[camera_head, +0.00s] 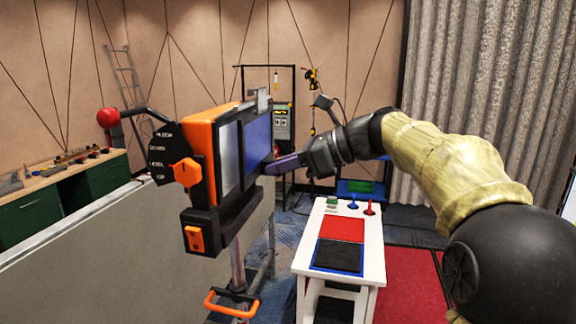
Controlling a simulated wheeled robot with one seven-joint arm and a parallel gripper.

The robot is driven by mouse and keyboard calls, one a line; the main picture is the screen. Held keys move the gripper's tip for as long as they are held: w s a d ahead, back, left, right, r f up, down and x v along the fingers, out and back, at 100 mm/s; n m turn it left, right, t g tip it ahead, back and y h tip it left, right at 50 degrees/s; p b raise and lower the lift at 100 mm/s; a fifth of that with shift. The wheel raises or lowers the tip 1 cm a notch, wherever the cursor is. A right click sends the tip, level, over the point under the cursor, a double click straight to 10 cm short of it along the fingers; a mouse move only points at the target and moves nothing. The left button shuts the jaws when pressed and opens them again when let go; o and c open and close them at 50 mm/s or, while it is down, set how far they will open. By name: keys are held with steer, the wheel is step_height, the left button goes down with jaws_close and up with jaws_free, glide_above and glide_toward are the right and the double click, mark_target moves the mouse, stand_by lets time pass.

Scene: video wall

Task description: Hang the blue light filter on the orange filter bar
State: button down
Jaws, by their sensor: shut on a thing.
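A studio light with an orange and black housing (202,135) stands left of centre on a pole. A flat blue panel, seemingly the blue light filter (258,138), stands upright at the light's right-hand face. A blue-purple tab (284,164) sticks out from it to the right. My gripper (303,159) is shut on this tab, coming from the right. I cannot tell whether the filter is still seated in the light. An orange looped bar (230,308) is low on the pole; I cannot tell whether it is the filter bar.
A white table (372,255) with red and black squares stands below my gripper. A grey wall panel (100,260) is at the left, near a green-drawered bench (70,195). A black rack (293,90) stands behind. Red carpet (412,290) lies to the right.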

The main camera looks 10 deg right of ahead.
steer(key=shift+f, duration=0.45)
steer(key=c, duration=1.4)
jaws_free()
steer(key=shift+o, duration=0.2)
steer(key=b+v, duration=0.2)
steer(key=v, duration=1.5)
steer(key=shift+d, duration=0.2)
